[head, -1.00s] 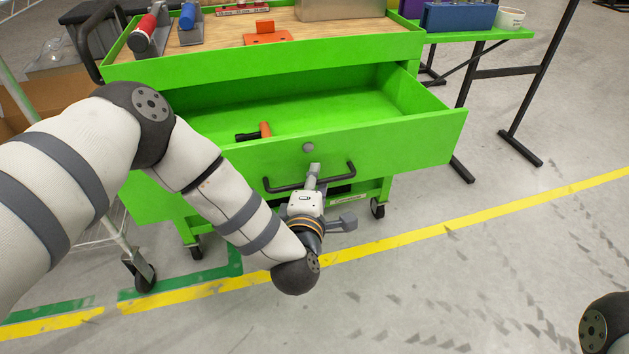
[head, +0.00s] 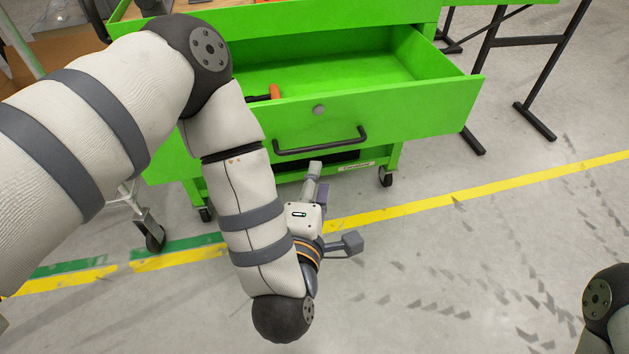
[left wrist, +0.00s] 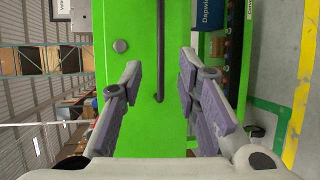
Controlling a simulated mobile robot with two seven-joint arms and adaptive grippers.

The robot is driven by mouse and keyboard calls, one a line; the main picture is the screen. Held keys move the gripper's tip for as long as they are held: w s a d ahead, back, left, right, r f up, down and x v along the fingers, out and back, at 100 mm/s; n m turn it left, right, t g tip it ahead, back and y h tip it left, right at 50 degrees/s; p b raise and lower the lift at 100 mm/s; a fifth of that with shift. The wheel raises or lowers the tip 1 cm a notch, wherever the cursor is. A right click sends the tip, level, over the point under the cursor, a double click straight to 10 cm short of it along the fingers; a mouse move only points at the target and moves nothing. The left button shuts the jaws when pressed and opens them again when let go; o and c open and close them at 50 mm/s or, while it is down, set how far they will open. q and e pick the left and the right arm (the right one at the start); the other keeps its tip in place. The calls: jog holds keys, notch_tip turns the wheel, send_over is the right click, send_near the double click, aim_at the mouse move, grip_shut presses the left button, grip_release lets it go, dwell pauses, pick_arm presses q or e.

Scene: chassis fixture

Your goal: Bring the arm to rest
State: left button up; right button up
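My left gripper (head: 315,178) hangs below and in front of the open drawer (head: 400,115) of a green cart. In the left wrist view its two grey-padded fingers (left wrist: 160,82) are spread wide with nothing between them. The black drawer handle (head: 320,144) is clear of the fingertips; it also shows in the left wrist view (left wrist: 160,60), beyond the gap between the fingers. My left arm reaches in from the left and bends low in front of the cart. Part of my right arm shows at the lower right; its gripper is out of view.
An orange-handled tool (head: 275,92) lies in the drawer, partly hidden by my arm. A wheeled rack (head: 150,232) stands left of the cart. Black table legs (head: 535,118) stand at the right. The floor right of my left gripper is clear.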

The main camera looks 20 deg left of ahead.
dwell(0.3)
